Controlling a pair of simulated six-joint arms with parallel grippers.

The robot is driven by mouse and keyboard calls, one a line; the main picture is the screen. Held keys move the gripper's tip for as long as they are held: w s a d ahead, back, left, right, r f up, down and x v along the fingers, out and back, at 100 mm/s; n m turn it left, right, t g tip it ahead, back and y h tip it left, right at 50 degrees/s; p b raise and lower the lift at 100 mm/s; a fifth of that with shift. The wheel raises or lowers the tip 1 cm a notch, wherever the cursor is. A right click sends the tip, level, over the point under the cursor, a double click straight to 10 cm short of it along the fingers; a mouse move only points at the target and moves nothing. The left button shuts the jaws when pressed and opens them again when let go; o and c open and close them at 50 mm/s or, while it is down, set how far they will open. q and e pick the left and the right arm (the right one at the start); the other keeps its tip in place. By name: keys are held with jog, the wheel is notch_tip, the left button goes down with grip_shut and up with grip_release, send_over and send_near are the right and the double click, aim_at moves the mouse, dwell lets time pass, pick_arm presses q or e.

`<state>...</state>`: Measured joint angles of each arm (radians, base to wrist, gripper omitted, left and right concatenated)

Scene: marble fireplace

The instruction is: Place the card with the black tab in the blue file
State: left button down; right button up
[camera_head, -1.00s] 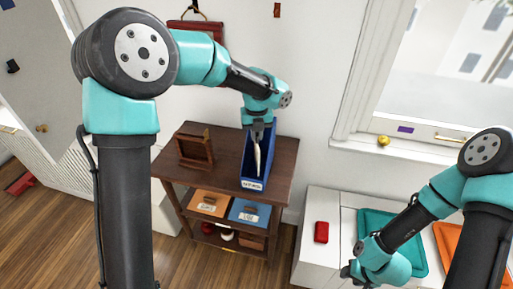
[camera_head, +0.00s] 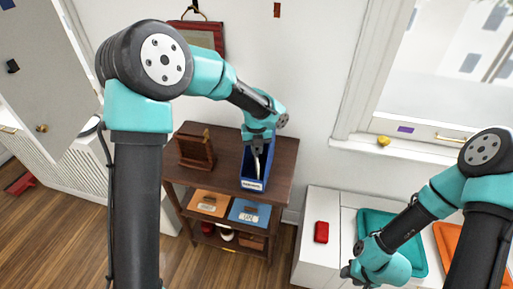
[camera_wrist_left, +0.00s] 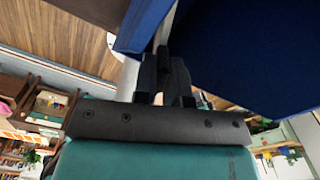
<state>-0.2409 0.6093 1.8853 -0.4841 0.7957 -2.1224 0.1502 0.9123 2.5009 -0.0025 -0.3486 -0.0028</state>
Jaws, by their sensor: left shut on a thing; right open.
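The blue file (camera_head: 253,184) is a tall open box with a white label on its front, standing on the top of a wooden shelf unit. My left gripper (camera_head: 258,148) points down at the file's opening and is shut on a thin pale card (camera_head: 257,165), seen nearly edge-on between the file's walls. In the left wrist view the gripper's fingers (camera_wrist_left: 166,72) sit close to the blue walls of the file (camera_wrist_left: 255,50). I cannot make out a black tab. My right gripper (camera_head: 350,270) is open and empty, low over the white cabinet.
A brown wooden stand (camera_head: 197,150) is left of the file on the shelf unit (camera_head: 225,145). A red object (camera_head: 321,232), a teal tray (camera_head: 376,219) and an orange tray (camera_head: 449,243) are on the white cabinet (camera_head: 314,262).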

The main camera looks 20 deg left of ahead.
pick_arm(q)
jog(key=c, duration=1.6)
grip_release()
jog(key=shift+f, duration=0.15)
jog(key=shift+c, duration=0.2)
jog(key=o, duration=0.5)
jog(key=shift+c, duration=0.2)
notch_tip(320, 180, up, 12)
jog(key=shift+r, duration=0.2)
